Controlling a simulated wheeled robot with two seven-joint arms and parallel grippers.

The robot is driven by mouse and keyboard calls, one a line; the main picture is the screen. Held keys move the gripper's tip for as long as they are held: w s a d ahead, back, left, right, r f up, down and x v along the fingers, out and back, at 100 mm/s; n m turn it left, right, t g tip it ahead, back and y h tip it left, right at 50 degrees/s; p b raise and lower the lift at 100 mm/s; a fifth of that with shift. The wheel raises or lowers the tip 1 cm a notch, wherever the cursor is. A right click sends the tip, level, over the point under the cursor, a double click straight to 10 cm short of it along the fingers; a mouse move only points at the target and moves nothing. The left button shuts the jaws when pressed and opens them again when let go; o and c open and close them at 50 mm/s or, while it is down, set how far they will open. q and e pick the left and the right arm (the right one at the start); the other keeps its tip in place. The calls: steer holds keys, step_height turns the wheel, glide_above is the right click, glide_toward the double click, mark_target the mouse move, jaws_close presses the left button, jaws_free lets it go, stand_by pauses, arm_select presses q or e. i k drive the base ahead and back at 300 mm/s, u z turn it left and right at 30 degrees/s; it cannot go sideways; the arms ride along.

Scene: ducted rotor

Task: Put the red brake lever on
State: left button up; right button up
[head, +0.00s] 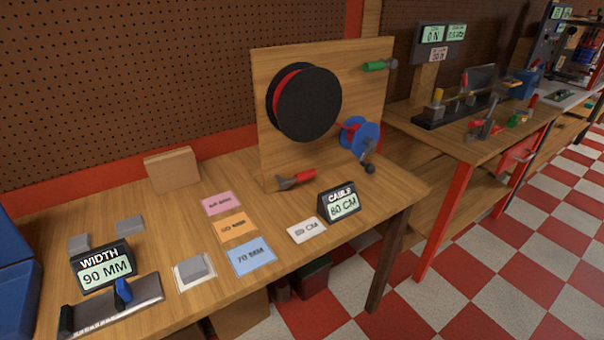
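A red-handled piece (303,176) with a dark grey end lies low at the front of the upright wooden board (265,120). It looks like a lever, but I cannot tell for sure that it is the brake lever. A large black reel (322,98) with a red band is on the board. A smaller blue spool (362,146) with red on it sits to its lower right, with a dark knob below. A green-handled lever (374,67) sticks out at the board's upper right. Neither of my grippers is in view.
A sign reading CABLE 80 CM (340,203) stands before the board. Coloured cards (252,257), a WIDTH 90 MM sign (104,269), a slide with a blue knob (110,307) and grey blocks (130,224) occupy the left. A second bench (470,148) at right holds small tools.

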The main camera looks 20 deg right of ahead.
mark_target(300, 177)
steer(key=z, duration=2.25)
steer(key=i, duration=2.35)
steer(key=u, duration=3.55)
